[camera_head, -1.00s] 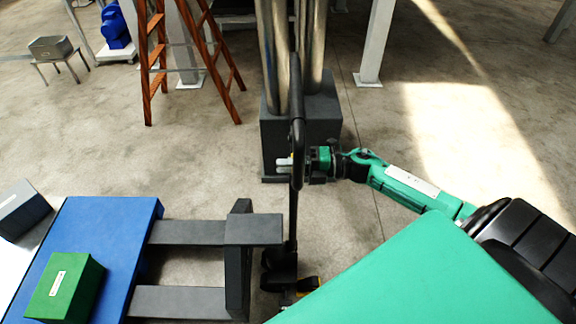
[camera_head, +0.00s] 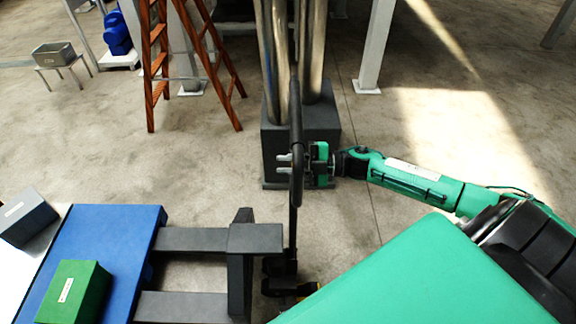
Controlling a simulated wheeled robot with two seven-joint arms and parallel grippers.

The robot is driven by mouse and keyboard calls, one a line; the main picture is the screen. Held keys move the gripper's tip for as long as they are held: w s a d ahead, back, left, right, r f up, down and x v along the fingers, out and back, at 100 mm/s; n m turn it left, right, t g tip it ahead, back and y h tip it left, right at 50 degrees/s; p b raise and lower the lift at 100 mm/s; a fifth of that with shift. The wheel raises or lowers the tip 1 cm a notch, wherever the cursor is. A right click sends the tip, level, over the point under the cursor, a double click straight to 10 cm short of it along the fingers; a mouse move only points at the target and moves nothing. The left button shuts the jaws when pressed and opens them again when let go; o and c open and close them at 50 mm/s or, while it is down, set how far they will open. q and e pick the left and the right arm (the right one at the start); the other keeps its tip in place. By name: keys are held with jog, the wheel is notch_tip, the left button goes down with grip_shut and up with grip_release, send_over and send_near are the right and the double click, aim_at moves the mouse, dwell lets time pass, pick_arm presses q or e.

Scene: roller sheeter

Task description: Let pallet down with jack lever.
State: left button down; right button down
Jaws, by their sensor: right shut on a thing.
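The pallet jack stands in the lower middle, its dark upright handle (camera_head: 296,110) rising above its base (camera_head: 281,270). Its grey forks (camera_head: 190,240) run left to the blue pallet (camera_head: 118,228). A green box (camera_head: 70,288) sits on the pallet. My right gripper (camera_head: 285,164) reaches in from the right at the handle's grip, with its fingers past both sides of it. It is shut on the jack lever, which is mostly hidden between the fingers and the handle. Whether the pallet touches the floor cannot be told. My left gripper is not in view.
A grey box (camera_head: 27,215) sits left of the pallet on a pale surface. Metal columns on a dark block (camera_head: 300,145) stand just behind the handle. A wooden ladder (camera_head: 158,65) stands back left. The floor between ladder and pallet is clear.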

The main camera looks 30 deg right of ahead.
jog(key=shift+w+d+r+m, duration=0.2)
jog(key=shift+r+m, duration=0.1)
jog(key=shift+m, duration=0.2)
jog(key=c, duration=1.6)
grip_release()
jog(key=shift+o, duration=0.2)
jog(key=shift+s+f, duration=0.1)
jog(key=b+v, duration=0.4)
jog(key=v, duration=0.9)
jog(key=shift+s+d, duration=0.2)
jog(key=shift+d, duration=0.1)
